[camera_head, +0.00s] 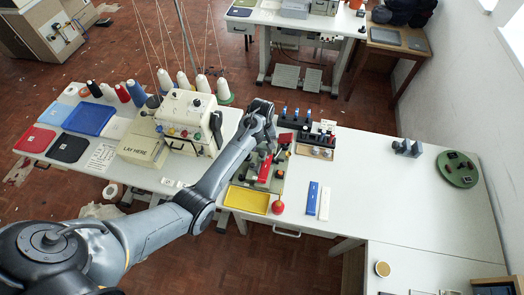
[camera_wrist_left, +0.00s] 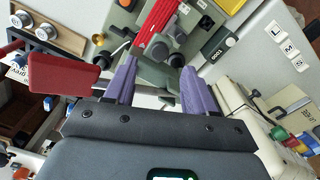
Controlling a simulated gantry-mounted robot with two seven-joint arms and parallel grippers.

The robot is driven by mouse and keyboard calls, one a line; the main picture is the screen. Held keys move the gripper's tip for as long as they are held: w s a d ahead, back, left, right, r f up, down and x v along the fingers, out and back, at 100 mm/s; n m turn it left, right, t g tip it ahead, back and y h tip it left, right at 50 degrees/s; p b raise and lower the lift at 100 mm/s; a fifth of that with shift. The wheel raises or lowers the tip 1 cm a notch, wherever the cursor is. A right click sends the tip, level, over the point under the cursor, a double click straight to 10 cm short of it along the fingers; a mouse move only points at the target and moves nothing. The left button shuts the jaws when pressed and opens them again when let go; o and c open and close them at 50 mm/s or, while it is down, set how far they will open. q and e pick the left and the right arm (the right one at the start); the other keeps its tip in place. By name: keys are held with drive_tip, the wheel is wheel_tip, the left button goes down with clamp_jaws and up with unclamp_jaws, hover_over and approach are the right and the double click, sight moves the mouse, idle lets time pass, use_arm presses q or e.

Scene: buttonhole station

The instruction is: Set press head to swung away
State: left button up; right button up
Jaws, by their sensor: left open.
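A small green-grey station (camera_head: 262,178) stands on the white table, with a long red part (camera_head: 265,168) on top. In the left wrist view the station (camera_wrist_left: 190,45) shows dark knobs and the ribbed red part (camera_wrist_left: 157,22). A flat red block (camera_wrist_left: 62,73) is on the left there, beside one finger; it also shows in the head view (camera_head: 285,138). I cannot tell for certain which part is the press head. My left gripper (camera_wrist_left: 157,80) is open over the station, its purple fingers apart with a grey-green piece beyond them. The right gripper is out of view.
A yellow tray (camera_head: 246,200), a red round item (camera_head: 278,207), a blue strip (camera_head: 312,198) and a white strip (camera_head: 324,204) lie in front. A dark rack (camera_head: 308,130) stands behind. The sewing machine (camera_head: 188,122) is left. The table's right part is mostly clear.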

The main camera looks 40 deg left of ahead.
sight(262, 153)
use_arm(q)
drive_tip(key=shift+f, duration=2.7)
clamp_jaws()
